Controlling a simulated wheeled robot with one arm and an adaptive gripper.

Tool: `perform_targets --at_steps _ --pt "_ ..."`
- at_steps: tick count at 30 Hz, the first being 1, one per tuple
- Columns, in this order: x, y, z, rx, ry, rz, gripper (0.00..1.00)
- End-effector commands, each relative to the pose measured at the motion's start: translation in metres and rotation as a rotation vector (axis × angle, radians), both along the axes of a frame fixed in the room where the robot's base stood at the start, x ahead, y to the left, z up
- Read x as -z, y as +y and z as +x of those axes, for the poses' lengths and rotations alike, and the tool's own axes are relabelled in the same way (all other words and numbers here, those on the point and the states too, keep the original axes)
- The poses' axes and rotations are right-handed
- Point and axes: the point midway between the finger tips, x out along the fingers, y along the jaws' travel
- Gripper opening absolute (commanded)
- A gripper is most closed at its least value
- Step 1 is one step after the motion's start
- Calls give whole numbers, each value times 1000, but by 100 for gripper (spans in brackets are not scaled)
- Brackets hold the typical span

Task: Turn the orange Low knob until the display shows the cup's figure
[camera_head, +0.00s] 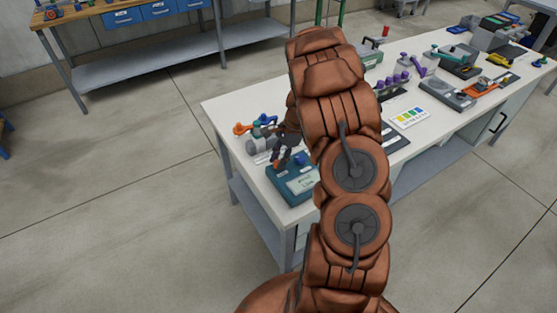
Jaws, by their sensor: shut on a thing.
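A teal box (293,195) with a pale display (302,184) stands at the near left corner of the white bench. The figures on the display are too small to read. My gripper (279,158) reaches down over the back left of the box, with its dark fingers shut on the orange Low knob (276,164). Only a small orange part of the knob shows. A blue knob (300,158) sits to its right on the same box. I cannot make out a cup with a figure; my arm hides part of the bench.
A grey cylinder (257,146) lies left of the box, with orange and blue valve handles (242,128) behind it. A card with coloured squares (409,117), purple pieces (393,80) and several devices stand farther right. The floor left of the bench is clear.

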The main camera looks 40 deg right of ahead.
Motion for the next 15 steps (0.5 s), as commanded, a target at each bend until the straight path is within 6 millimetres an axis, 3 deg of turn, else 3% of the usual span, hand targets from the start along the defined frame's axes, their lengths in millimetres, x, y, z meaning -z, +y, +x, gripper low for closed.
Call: perform_targets --at_steps 15 --pt "5 1 3 -375 -3 0 0"
